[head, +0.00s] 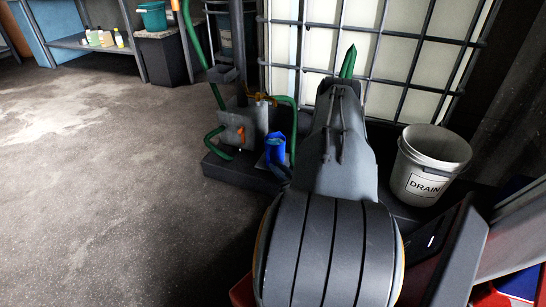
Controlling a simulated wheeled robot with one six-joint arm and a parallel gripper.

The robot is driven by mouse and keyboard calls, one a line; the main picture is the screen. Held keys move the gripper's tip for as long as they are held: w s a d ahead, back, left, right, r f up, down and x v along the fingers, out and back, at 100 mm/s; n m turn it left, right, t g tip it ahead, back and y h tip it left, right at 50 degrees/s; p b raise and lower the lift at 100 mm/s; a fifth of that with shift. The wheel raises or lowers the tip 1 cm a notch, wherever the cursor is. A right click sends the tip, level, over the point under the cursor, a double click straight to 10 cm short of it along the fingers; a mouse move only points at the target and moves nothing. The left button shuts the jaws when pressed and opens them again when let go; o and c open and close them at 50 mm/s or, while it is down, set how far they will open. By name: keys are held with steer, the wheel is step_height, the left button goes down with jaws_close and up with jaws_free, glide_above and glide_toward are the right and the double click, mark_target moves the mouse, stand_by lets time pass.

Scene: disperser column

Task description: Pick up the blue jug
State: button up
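The blue jug (276,149) is small in the head view. It stands upright by the base of the disperser column, just left of my grey arm. Its opening faces up, and a dark blue part shows low beside my arm; I cannot tell whether that belongs to the jug. My arm fills the middle foreground and reaches away toward the column. I cannot make out the gripper's fingers; the arm seems to hide them. No contact between my arm and the jug shows.
The disperser column (242,127) has green pipes and stands on a dark plinth (228,170). A white bucket marked DRAIN (430,165) is right of my arm. A caged white tank (400,50) stands behind. The floor at left is clear, with a bottle shelf (85,43) beyond.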

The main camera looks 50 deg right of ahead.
mark_target(268, 160)
steer(key=w, duration=0.1)
steer(key=w+b, duration=0.1)
steer(key=w, duration=0.1)
steer(key=w+d+b, duration=0.1)
steer(key=w, duration=0.1)
steer(key=shift+w, duration=0.2)
steer(key=shift+w+d+r+b, duration=0.1)
steer(key=shift+w+d+b, duration=0.1)
steer(key=shift+w+b, duration=0.65)
steer(key=shift+w+d+b, duration=0.2)
steer(key=shift+w+b, duration=0.3)
steer(key=shift+w, duration=0.5)
steer(key=shift+w+d+r+b, duration=0.1)
steer(key=shift+w+d+b, duration=0.1)
steer(key=shift+w+b, duration=0.65)
steer(key=shift+w, duration=0.1)
jaws_close()
